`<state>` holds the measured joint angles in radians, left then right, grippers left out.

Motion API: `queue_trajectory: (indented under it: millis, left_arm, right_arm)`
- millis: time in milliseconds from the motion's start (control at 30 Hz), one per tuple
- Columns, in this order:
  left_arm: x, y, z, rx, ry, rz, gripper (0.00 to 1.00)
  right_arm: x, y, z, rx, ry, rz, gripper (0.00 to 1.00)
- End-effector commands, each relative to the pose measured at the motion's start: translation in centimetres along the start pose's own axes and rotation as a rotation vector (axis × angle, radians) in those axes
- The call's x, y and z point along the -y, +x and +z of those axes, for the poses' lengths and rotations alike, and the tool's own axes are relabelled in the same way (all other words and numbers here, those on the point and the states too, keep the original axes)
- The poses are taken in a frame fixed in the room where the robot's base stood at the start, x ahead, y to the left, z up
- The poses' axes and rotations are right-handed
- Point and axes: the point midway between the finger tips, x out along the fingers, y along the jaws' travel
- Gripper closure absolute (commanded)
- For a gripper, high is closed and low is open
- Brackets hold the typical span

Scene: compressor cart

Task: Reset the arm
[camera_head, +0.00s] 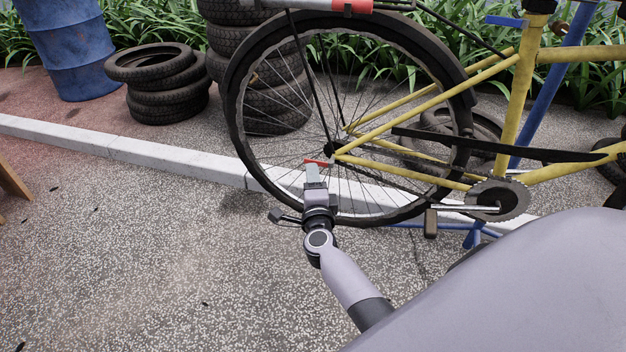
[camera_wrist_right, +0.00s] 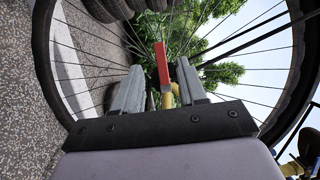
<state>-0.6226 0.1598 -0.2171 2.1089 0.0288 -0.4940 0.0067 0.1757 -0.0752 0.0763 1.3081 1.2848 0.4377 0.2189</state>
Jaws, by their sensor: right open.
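My right gripper (camera_head: 313,172) reaches up to the rear wheel (camera_head: 238,130) of a yellow bicycle, close to the hub. In the right wrist view its two grey fingers (camera_wrist_right: 159,88) stand apart, open. A small red bar (camera_wrist_right: 162,62) shows upright in the gap between them, with a yellow part below it. I cannot tell whether a finger touches it. In the head view only a bit of the red bar (camera_head: 318,162) shows at the fingertips. My left gripper is not in view.
The yellow bicycle frame (camera_head: 437,103), crank (camera_head: 497,199) and pedal (camera_head: 431,223) lie to the right of the gripper. Stacked tyres (camera_head: 168,104) and a blue barrel (camera_head: 68,45) stand behind the pale kerb (camera_head: 130,150).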

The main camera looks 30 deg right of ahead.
Motion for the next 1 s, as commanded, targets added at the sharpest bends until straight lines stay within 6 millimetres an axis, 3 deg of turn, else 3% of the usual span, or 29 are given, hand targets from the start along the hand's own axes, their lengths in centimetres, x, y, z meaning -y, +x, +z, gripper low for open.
queue_trajectory:
  millis: [300,467,567,733,867,1000]
  left_arm:
    - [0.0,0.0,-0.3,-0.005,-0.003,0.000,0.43]
    - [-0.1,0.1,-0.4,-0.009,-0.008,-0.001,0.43]
    - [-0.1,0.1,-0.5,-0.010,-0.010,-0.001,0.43]
    - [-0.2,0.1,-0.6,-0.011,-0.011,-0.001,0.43]
    - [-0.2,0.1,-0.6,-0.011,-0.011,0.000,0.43]
    - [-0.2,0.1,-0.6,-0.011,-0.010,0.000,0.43]
  right_arm:
    - [0.0,-0.1,0.0,0.008,-0.011,-0.003,0.58]
    - [0.1,-2.3,0.9,0.122,-0.169,-0.042,0.58]
    - [-0.3,-5.6,2.5,0.275,-0.379,-0.084,0.58]
    - [-2.3,-13.3,4.9,0.565,-0.791,-0.133,0.58]
    - [-4.3,-19.5,5.3,0.758,-1.088,-0.146,0.58]
    - [-6.0,-25.2,4.3,0.921,-1.365,-0.142,0.58]
